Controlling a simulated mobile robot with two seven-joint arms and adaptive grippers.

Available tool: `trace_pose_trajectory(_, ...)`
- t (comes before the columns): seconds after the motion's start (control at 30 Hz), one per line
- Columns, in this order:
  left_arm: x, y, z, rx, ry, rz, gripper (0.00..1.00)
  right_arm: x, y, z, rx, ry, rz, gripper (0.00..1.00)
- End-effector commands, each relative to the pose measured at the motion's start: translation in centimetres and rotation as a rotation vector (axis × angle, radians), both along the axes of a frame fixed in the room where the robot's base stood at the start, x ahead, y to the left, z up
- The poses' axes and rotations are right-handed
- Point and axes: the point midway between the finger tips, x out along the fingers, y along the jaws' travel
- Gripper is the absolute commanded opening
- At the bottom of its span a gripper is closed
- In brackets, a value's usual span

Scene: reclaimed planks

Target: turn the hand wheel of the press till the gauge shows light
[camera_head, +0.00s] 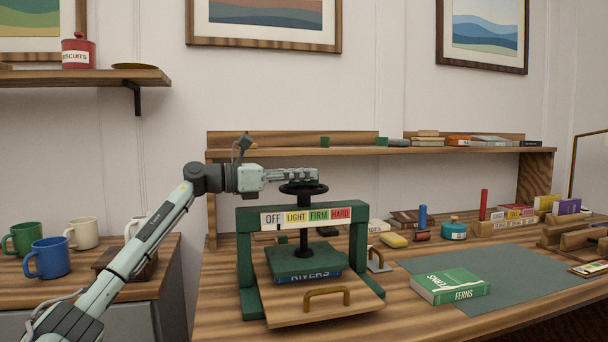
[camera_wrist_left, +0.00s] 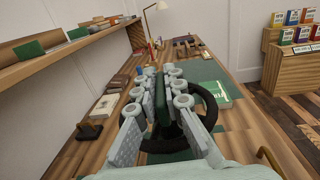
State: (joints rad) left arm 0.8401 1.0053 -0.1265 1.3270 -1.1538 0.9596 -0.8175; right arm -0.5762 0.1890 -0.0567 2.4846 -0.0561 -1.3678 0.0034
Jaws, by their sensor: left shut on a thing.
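The green press (camera_head: 358,250) stands on the bench, with a black hand wheel (camera_head: 303,189) on top of its screw. The gauge strip (camera_head: 305,215) on its crossbar reads OFF, LIGHT, FIRM, HARD; I cannot make out clearly which one is marked. The green pressing plate (camera_head: 303,258) is down over a blue book (camera_head: 310,278) lettered RIVERS, on a wooden board. My left gripper (camera_head: 310,175) reaches in level from the left and is shut on the hand wheel, which also shows around the fingers in the left wrist view (camera_wrist_left: 211,106). My right gripper is not in view.
A green FERNS book (camera_head: 450,287) lies on the grey-green mat (camera_head: 500,265) to the right. Blocks, tins and small tools crowd the bench behind the mat. A shelf (camera_head: 400,151) runs behind the press. Mugs (camera_head: 47,258) stand at the left, near my arm.

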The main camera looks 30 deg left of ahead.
Motion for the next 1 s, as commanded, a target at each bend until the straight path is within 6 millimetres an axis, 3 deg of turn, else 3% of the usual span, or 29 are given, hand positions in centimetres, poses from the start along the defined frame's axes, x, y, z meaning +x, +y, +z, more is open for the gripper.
trace_pose_trajectory(0.27,0.0,0.0,-0.2,0.004,0.005,-0.002,0.00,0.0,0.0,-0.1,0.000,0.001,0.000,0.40)
trace_pose_trajectory(0.3,0.0,0.0,-0.2,0.004,0.005,-0.002,0.13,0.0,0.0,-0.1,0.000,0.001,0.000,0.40)
trace_pose_trajectory(0.47,0.0,0.0,-0.2,0.002,0.003,-0.001,0.30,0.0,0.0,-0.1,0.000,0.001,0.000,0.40)
trace_pose_trajectory(0.77,-0.1,0.1,-0.1,0.002,0.002,0.000,0.30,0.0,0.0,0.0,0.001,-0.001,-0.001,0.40)
trace_pose_trajectory(1.0,-2.7,2.2,-0.3,0.003,0.006,0.004,0.30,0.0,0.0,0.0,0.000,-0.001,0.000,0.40)
